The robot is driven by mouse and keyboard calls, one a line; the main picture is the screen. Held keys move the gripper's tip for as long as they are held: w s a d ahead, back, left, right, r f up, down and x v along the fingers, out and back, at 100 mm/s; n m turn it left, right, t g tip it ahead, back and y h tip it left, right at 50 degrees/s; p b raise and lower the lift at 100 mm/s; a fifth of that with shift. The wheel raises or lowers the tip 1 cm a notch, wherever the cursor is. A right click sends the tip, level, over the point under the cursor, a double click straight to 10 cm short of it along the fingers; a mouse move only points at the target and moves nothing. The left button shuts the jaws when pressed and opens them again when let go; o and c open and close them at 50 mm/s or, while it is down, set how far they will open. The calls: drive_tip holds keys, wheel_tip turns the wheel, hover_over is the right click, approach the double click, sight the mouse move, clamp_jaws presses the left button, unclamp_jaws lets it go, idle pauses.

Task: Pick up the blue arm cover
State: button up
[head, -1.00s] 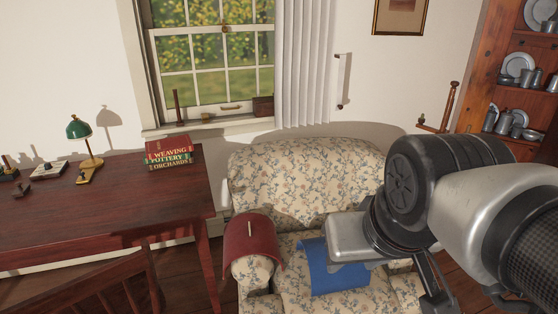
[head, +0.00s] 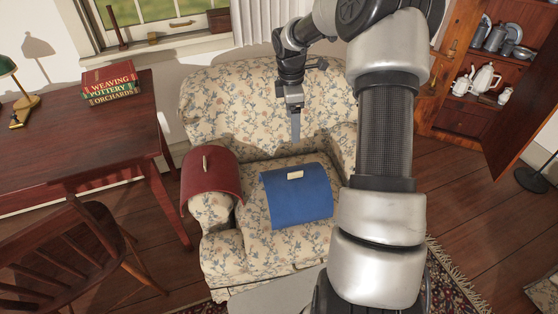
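The blue arm cover (head: 297,200) lies on the seat of the floral armchair (head: 215,105), with a small pale tab (head: 295,175) near its back edge. My gripper (head: 295,138) points down in front of the chair's backrest, just behind the blue cover in the picture. It looks apart from the cover. Its fingers appear as one narrow grey strip, so their opening cannot be made out. A red arm cover (head: 211,180) with a similar tab drapes over the chair's left arm. My arm hides much of the chair's right side.
A dark red wooden table (head: 75,145) with stacked books (head: 110,83) stands left of the chair. A wooden chair (head: 85,255) is at the lower left. A wooden cabinet (head: 470,118) with pewter ware is at the right. A patterned rug (head: 445,280) lies at the lower right.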

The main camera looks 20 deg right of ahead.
drive_tip(key=n, duration=0.2)
hover_over(295, 173)
wheel_tip(295, 173, down, 8)
drive_tip(key=r, duration=0.1)
drive_tip(key=shift+y, duration=0.4)
drive_tip(key=f+b, duration=0.1)
drive_tip(key=f, duration=0.3)
drive_tip(key=f+b, duration=0.1)
drive_tip(key=f, duration=0.2)
drive_tip(key=w+f, duration=0.1)
drive_tip(key=f, duration=0.3)
drive_tip(key=shift+d+f+b, duration=0.25)
drive_tip(key=shift+f+b, duration=0.05)
drive_tip(key=shift+b, duration=0.1)
drive_tip(key=shift+s+f+b, duration=0.15)
drive_tip(key=shift+f+b, duration=0.3)
drive_tip(key=shift+f, duration=1.2)
drive_tip(key=shift+s+f+b, duration=0.15)
drive_tip(key=shift+f+b, duration=0.3)
drive_tip(key=shift+f, duration=1.2)
drive_tip(key=shift+s+a, duration=0.1)
drive_tip(key=c, duration=1.4)
